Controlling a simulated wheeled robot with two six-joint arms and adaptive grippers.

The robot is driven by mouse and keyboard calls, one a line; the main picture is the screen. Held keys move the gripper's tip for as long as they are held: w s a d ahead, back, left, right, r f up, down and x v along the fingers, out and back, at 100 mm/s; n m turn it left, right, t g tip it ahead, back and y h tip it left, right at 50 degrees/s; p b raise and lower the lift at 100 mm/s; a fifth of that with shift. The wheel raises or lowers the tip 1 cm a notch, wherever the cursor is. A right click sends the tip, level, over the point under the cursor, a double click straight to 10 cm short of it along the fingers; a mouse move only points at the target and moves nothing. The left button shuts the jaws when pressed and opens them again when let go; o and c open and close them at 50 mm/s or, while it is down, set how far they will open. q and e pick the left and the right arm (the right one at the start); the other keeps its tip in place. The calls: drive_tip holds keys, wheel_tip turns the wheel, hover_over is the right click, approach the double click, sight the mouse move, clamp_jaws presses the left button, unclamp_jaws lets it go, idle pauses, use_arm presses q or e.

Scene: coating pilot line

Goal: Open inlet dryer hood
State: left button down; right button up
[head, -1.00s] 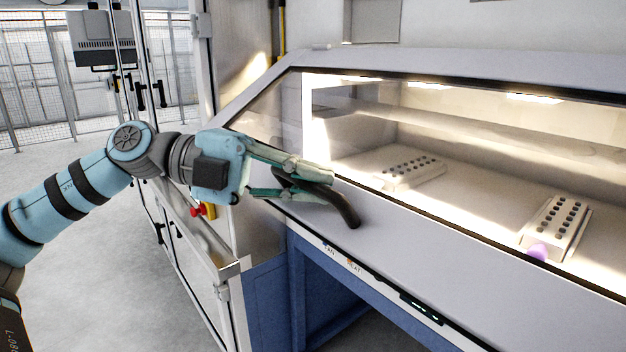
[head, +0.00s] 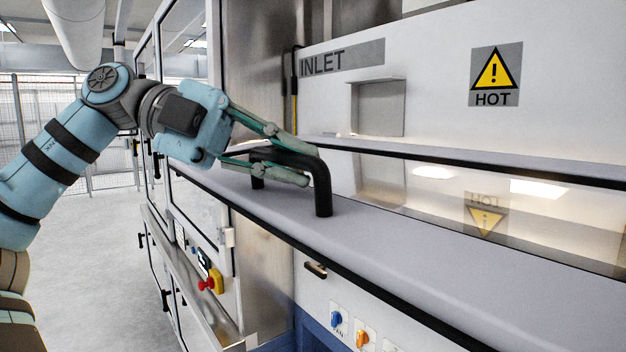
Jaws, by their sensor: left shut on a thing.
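The inlet dryer hood (head: 400,235) shows as a light grey frame with a reflective glass panel behind its front strip. The glass mirrors the HOT sign. A black bar handle (head: 322,190) stands on the front strip, near the hood's left end. My left gripper (head: 300,165) comes in from the left and is shut on the handle, one finger on each side of the bar. The dryer's inside is hidden behind the hood. My right gripper is not in view.
The back wall carries the INLET label (head: 342,58) and a yellow HOT sign (head: 494,75). Below the hood's front edge are a blue knob (head: 336,319) and an orange knob (head: 361,339). A glazed cabinet with a red button (head: 207,285) stands at left. Floor at far left is clear.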

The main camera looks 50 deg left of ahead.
use_arm(q)
drive_tip(key=shift+r, duration=0.2)
drive_tip(key=c, duration=1.8)
unclamp_jaws()
drive_tip(key=shift+c, duration=0.2)
drive_tip(key=shift+o, duration=1.2)
drive_tip(key=shift+s+d, duration=0.2)
drive_tip(key=shift+s, duration=0.05)
drive_tip(key=shift+r, duration=0.1)
drive_tip(key=v, duration=1.2)
